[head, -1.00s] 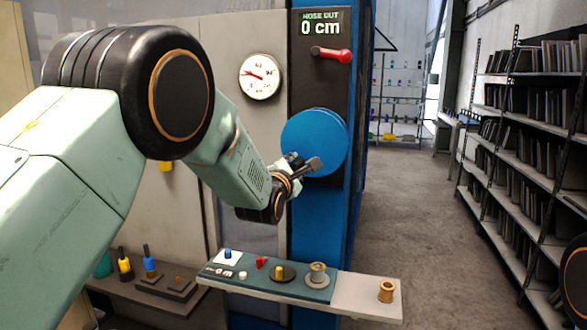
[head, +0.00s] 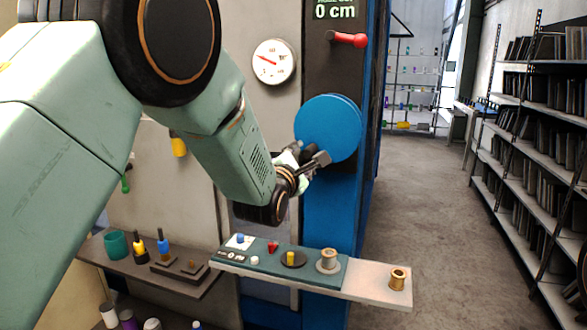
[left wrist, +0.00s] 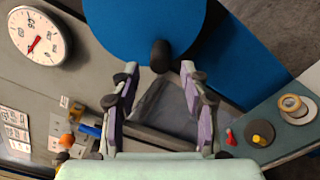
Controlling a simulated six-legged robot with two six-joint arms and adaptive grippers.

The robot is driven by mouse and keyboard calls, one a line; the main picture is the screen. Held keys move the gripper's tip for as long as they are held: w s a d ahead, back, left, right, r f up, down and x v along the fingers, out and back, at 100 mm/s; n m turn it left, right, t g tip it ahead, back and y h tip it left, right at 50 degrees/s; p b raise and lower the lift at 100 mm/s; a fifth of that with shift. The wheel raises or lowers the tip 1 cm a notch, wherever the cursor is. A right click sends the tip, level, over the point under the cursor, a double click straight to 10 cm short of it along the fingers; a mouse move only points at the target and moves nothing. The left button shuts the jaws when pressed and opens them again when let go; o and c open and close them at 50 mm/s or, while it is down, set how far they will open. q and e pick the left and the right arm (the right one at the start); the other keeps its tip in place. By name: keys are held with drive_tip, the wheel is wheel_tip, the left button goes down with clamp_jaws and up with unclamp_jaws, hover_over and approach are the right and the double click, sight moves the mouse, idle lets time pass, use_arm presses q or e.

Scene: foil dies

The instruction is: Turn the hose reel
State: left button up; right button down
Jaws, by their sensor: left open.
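The hose reel is a blue disc (head: 328,128) on the dark panel of a blue cabinet. It also fills the top of the left wrist view (left wrist: 140,22). A black knob (left wrist: 160,55) sticks out from the reel's lower part. My left gripper (head: 313,161) is open and empty at the reel's lower left edge. In the left wrist view its two fingertips (left wrist: 160,72) stand apart on either side of the knob's line, with the knob just beyond them. I cannot tell whether they touch it. My right gripper is not in view.
The display (head: 335,11) above reads 0 cm. A red-handled lever (head: 347,40) and a round gauge (head: 274,62) are near the reel. A narrow shelf (head: 372,288) with small parts juts out below. Bookshelves (head: 545,130) stand right; the aisle floor (head: 420,210) is clear.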

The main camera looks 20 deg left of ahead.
use_arm(q)
drive_tip(key=s, duration=0.6)
drive_tip(key=shift+s+a, duration=0.15)
drive_tip(key=shift+s, duration=0.25)
